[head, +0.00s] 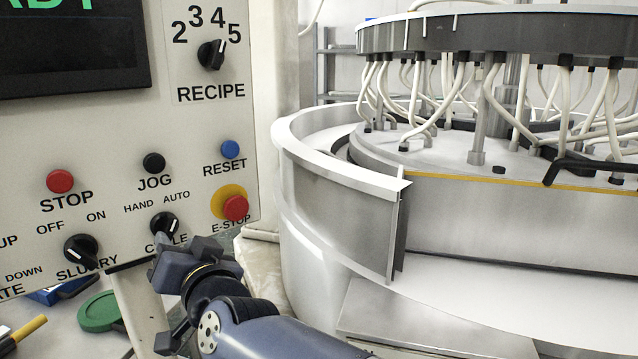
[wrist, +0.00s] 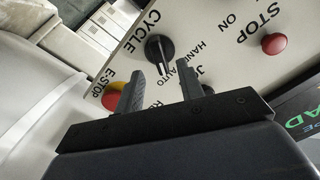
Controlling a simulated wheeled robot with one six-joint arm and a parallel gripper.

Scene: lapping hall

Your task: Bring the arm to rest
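My gripper (head: 190,254) is in front of the lower right of the control panel (head: 115,135), just below the CYCLE knob (head: 164,225). In the wrist view my gripper (wrist: 160,70) has its two dark fingers apart with nothing held between them. The black CYCLE knob (wrist: 159,46) shows beyond the fingertips, roughly in line with the gap. Whether the fingers touch the panel cannot be told. My forearm reaches in from the bottom of the head view and hides part of the bench.
The red E-STOP (head: 236,208) is close to the right of my gripper; it also shows in the wrist view (wrist: 112,98). The round lapping machine (head: 340,200) stands at right. A green disc (head: 98,311) and yellow-handled tool (head: 28,328) lie lower left.

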